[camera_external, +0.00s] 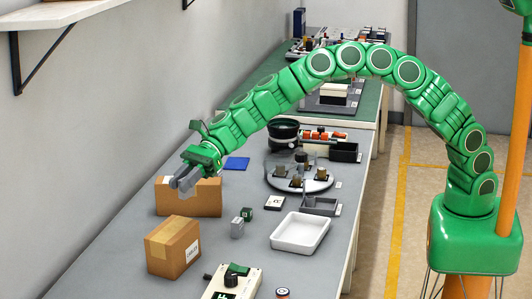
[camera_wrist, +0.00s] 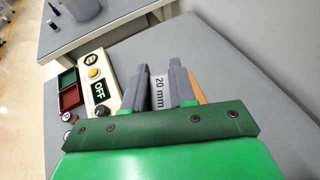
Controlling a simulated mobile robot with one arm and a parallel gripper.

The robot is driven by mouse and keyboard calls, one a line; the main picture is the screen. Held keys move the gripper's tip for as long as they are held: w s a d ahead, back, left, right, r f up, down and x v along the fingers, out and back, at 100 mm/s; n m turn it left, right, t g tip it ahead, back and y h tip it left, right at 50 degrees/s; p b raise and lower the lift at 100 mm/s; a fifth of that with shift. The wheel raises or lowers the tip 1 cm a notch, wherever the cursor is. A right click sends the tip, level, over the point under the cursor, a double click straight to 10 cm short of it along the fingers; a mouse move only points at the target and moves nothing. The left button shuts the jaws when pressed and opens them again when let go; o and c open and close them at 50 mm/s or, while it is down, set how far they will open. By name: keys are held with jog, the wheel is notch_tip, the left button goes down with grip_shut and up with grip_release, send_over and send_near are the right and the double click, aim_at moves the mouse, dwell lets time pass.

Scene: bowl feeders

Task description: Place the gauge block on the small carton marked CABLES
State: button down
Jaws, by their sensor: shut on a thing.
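My gripper (camera_external: 181,186) is shut on the gauge block (camera_wrist: 160,88), a light grey block lettered "20 mm" between the two grey fingers in the wrist view (camera_wrist: 161,70). In the external view the gripper hangs in the air at the left, in front of a wide brown carton; the block is hard to make out there. The small carton (camera_external: 172,250), brown and closed, stands on the bench below and nearer the camera. It has a white label on its right face, apparently reading CABLES. A tan strip of a carton (camera_wrist: 199,90) shows beside the right finger.
The wide carton (camera_external: 200,198) stands behind the small one. A grey block (camera_external: 237,228) and a dark green cube (camera_external: 246,214) stand to the right, then a white tray (camera_external: 300,234). A switch box (camera_external: 233,283) stands at the front. Bench between is clear.

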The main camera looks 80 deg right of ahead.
jog(key=shift+w+a+f, duration=0.3)
jog(key=shift+w+f, duration=0.35)
jog(key=shift+f, duration=0.25)
jog(key=shift+w+a+f, duration=0.3)
jog(key=shift+w+f, duration=0.35)
jog(key=shift+f, duration=0.25)
jog(key=shift+w+a+f, duration=0.3)
jog(key=shift+w+f, duration=0.35)
jog(key=shift+f, duration=0.25)
jog(key=shift+f, duration=0.1)
jog(key=shift+w+a+f, duration=0.1)
jog(key=shift+w+f, duration=0.05)
jog(key=shift+w, duration=0.05)
jog(key=shift+f, duration=1.5)
jog(key=shift+f, duration=0.1)
jog(key=c, duration=0.9)
grip_release()
jog(key=shift+s+d+r, duration=0.15)
jog(key=shift+d+r, duration=0.2)
jog(key=shift+d, duration=0.05)
jog(key=v, duration=1.1)
jog(key=shift+r, duration=0.1)
